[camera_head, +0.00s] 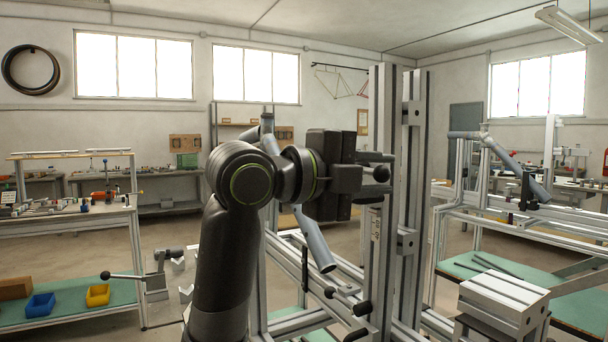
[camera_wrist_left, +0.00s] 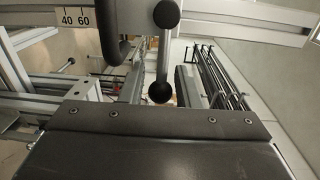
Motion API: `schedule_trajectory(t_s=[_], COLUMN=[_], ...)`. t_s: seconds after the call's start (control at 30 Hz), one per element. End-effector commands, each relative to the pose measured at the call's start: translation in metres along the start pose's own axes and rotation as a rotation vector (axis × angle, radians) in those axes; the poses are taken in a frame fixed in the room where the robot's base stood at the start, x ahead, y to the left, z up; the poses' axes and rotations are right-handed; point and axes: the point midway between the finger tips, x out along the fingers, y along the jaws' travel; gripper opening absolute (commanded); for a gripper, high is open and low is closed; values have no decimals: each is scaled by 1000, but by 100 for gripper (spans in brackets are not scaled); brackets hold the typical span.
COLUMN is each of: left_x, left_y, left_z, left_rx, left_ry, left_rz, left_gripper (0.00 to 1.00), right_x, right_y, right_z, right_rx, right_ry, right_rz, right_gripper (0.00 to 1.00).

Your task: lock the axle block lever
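My left gripper (camera_head: 376,174) is level beside the jig's upright aluminium post. Its two dark fingers are apart, one above and one below a black ball knob (camera_head: 381,174); I cannot tell whether they touch it. In the left wrist view a short lever with a black ball end (camera_wrist_left: 160,92) hangs down from a dark rounded end on the grey block, straight ahead of the dark gripper body (camera_wrist_left: 150,140). The fingertips do not show clearly there. I cannot tell for certain that this is the axle block lever. My right gripper is not in view.
The upright posts (camera_head: 412,130) stand close to the right of my left gripper. Lower levers with black knobs (camera_head: 363,308) stick out below it. A grey bicycle tube (camera_head: 314,240) slants down under my arm. A scale (camera_wrist_left: 75,16) marked 40 and 60 shows beside the lever.

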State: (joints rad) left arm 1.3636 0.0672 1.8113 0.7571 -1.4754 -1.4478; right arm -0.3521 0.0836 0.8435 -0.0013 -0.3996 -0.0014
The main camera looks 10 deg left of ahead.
Motion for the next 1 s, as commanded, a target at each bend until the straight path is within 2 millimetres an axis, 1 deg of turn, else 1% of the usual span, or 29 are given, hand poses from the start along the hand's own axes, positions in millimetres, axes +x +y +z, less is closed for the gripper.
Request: schedule_trajectory(t_s=[0.17, 0.4, 0.6, 0.8, 1.0], left_x=[-27, -73, -106, -135, -156], left_y=[1, 1, 1, 1, 1], left_z=[1, 2, 1, 1, 1], left_rx=[5, 5, 4, 3, 2], left_ry=[-4, -5, -5, -5, -3], left_rz=[-1, -1, 0, 2, 2], left_gripper=[30, 30, 30, 30, 30], right_x=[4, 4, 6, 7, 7], right_y=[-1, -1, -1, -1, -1], right_z=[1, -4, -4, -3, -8], right_rx=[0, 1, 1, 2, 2], right_ry=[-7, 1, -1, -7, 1], right_rz=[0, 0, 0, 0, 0], right_gripper=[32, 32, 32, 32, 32])
